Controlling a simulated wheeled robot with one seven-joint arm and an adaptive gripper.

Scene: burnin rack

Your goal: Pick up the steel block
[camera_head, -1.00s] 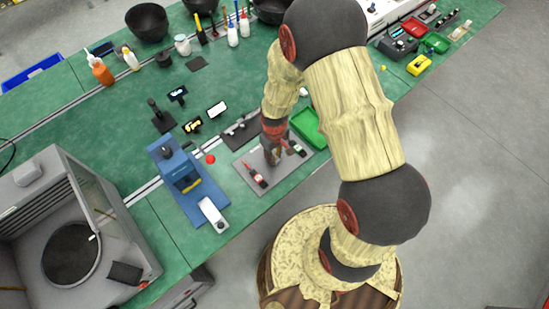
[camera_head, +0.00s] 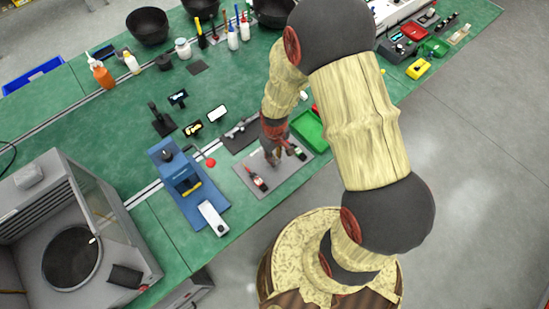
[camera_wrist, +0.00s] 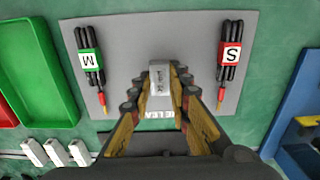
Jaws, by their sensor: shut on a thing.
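The steel block (camera_wrist: 159,77) is a small pale grey block with faint marks on its face. In the wrist view it sits between the two fingers of my gripper (camera_wrist: 160,92), which is shut on it over the grey mat (camera_wrist: 140,35). I cannot tell whether the block still touches the mat. In the head view my gripper (camera_head: 272,158) is over the mat (camera_head: 283,180), and the block is too small or hidden to make out.
On the mat, a green tool marked M (camera_wrist: 90,58) lies left of my gripper and a red one marked S (camera_wrist: 230,55) lies right. A green tray (camera_wrist: 42,70) is beside the mat. A blue stand (camera_head: 185,185) is left of the mat in the head view.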

